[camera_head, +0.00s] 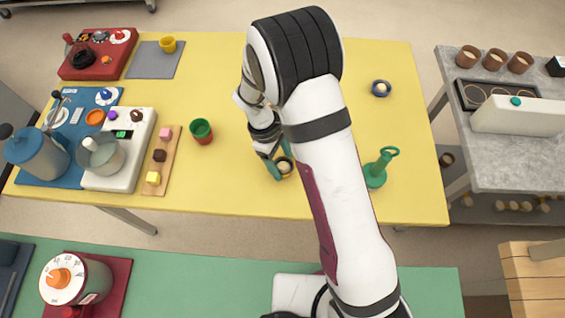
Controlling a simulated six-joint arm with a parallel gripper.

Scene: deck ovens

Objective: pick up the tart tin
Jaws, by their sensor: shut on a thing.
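My gripper (279,164) is low over the yellow table, left of my forearm, with its teal fingers at a small dark round tin. This tart tin (285,167) has a dark rim and a paler inside. The fingers are shut on it at its edge. My arm hides part of the area around it, and I cannot tell whether the tin touches the table.
The yellow table (235,180) has free room around the gripper. A green-and-red cup (201,131) stands to the left.

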